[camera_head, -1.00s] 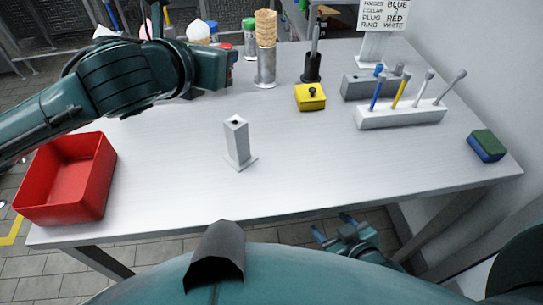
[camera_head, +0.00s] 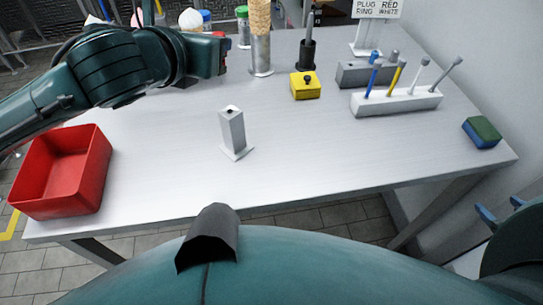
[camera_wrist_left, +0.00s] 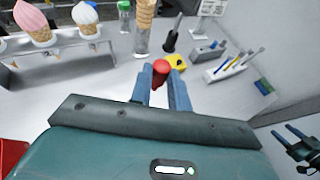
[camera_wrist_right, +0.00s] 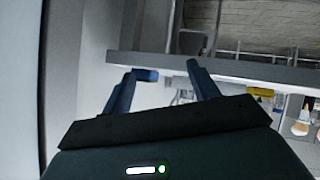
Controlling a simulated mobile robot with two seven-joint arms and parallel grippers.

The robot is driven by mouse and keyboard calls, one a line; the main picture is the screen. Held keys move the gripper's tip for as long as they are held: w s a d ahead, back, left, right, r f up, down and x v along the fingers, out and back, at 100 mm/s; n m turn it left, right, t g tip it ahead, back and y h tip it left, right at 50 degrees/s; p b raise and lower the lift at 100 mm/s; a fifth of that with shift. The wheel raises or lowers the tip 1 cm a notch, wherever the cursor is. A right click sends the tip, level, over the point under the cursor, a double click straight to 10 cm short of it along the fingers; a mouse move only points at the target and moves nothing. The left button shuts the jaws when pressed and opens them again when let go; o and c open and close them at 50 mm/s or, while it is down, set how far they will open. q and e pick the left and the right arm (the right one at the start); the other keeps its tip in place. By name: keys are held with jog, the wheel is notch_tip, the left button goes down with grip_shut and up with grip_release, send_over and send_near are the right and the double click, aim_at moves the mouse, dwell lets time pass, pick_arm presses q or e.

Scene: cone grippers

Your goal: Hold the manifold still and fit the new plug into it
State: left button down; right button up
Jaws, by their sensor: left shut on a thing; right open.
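My left gripper (camera_wrist_left: 160,80) is shut on a small red plug with a rounded head (camera_wrist_left: 161,67). In the head view the left wrist hides its fingers and the plug; the arm is over the table's back left. My right gripper (camera_head: 485,215) is open and empty, beyond the table's right front edge. It also shows in the right wrist view (camera_wrist_right: 163,74). No part is plainly marked as the manifold. A grey block (camera_head: 350,76) with a blue piece on top is at the back right. A pale upright post (camera_head: 232,130) with a dark hole on top stands mid-table.
A white rack (camera_head: 395,102) with several coloured sticks stands before the grey block. A yellow block (camera_head: 305,87), a cone holder (camera_head: 261,55), and a green-and-blue sponge (camera_head: 481,133) are also on the table. A red bin (camera_head: 62,172) is at the left. The front middle is clear.

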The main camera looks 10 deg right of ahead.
jog(key=w+a+r+t+h, duration=0.2)
jog(key=w+a+r+t, duration=0.3)
jog(key=w+a+r, duration=0.75)
jog(key=m+y, duration=1.4)
jog(key=m, duration=0.9)
send_near(238, 132)
jog(key=shift+t, duration=0.3)
jog(key=w+d, duration=0.1)
jog(key=d, duration=0.1)
jog(key=d+r, duration=0.1)
jog(key=d, duration=0.2)
jog(key=w+d, duration=0.1)
jog(key=d, duration=0.1)
jog(key=shift+w+d+r, duration=0.2)
jog(key=shift+w, duration=0.1)
jog(key=a+m, duration=0.2)
jog(key=s+a+f+m+g+y, duration=0.1)
jog(key=a+m, duration=0.1)
jog(key=a+m+y, duration=0.1)
jog(key=a+m, duration=0.1)
jog(key=shift+s+f, duration=0.35)
jog(key=shift+s, duration=0.05)
jog(key=shift+w+a, duration=0.15)
jog(key=x, duration=1.1)
jog(key=shift+w+a+f, duration=0.1)
jog(key=shift+a+f, duration=0.1)
jog(key=shift+a, duration=0.1)
jog(key=shift+c, duration=0.4)
